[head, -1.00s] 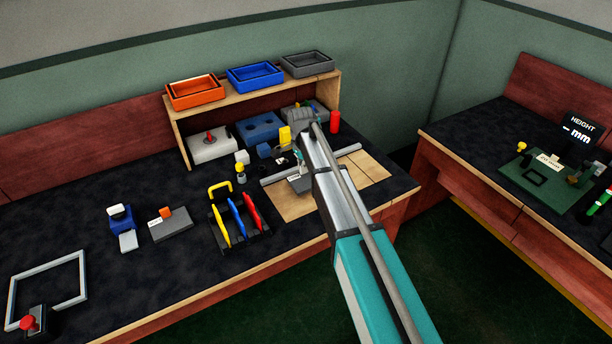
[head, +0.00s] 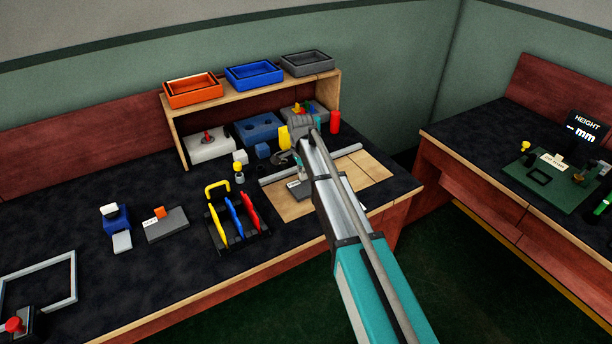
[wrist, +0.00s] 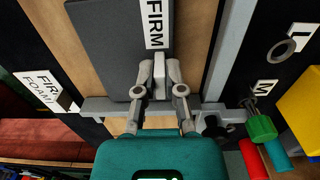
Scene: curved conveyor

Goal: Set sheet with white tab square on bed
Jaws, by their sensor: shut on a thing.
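The sheet is a dark grey slab (wrist: 105,45) with a white "FIRM" label, in the upper middle of the wrist view. Its white tab (wrist: 159,70) stands between the fingertips of my gripper (wrist: 159,78), which is shut on it. The sheet is over the tan wooden bed (wrist: 195,35); I cannot tell whether it rests flat. One metal rail (wrist: 100,105) crosses below its near edge and another (wrist: 228,45) runs to its right, with wood showing between. In the head view the sheet (head: 297,188) is partly hidden by my arm, and the bed (head: 375,170) shows beyond.
A grey sheet with an orange tab (head: 168,228) lies left of a rack of coloured tools (head: 235,220). A wooden shelf (head: 330,95) with several trays stands behind. In the wrist view, a yellow block (wrist: 302,105) and a green-and-red item (wrist: 262,130) sit at right.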

